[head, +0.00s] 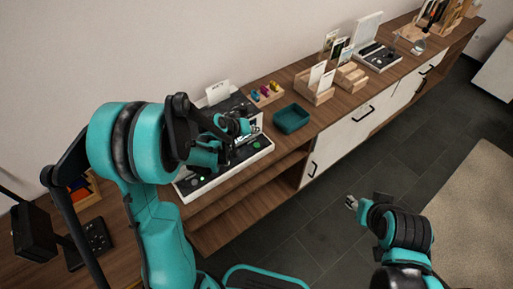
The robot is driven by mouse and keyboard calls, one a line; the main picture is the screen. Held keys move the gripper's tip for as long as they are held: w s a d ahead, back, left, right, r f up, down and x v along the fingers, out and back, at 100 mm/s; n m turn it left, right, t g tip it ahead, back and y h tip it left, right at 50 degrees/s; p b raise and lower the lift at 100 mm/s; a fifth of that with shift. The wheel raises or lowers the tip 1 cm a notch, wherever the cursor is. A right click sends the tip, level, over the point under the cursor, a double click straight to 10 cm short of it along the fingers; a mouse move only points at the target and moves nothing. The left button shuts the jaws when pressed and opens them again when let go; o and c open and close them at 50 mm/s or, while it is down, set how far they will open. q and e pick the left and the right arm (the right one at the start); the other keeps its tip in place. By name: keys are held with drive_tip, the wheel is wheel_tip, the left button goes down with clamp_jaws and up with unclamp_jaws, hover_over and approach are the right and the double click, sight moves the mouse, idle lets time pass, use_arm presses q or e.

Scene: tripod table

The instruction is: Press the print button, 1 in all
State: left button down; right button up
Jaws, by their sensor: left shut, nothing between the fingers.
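A printer-like device (250,112) stands on the wooden sideboard, with a white card upright at its back. A light-edged control panel (265,151) lies in front of it. The panel has a lit green spot (202,179) near its left end and small dark round parts; I cannot tell which is the print button. My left gripper (245,127) is shut and empty, over the device and panel. My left arm hides part of both, and contact cannot be made out. My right gripper (351,202) is over the floor, away from the sideboard; its fingers are too small to read.
Wooden card stands (314,88) and another dark panel (378,57) are farther right. A black stand (90,240) is at left. The floor (320,215) in front is clear.

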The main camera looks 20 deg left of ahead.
sight(255, 146)
use_arm(q)
drive_tip(key=shift+f+b, duration=1.85)
drive_tip(key=shift+f, duration=0.8)
use_arm(e)
drive_tip(key=shift+f, duration=2.2)
use_arm(q)
drive_tip(key=shift+f+b, duration=0.4)
drive_tip(key=shift+b, duration=0.05)
use_arm(e)
drive_tip(key=shift+f, duration=0.5)
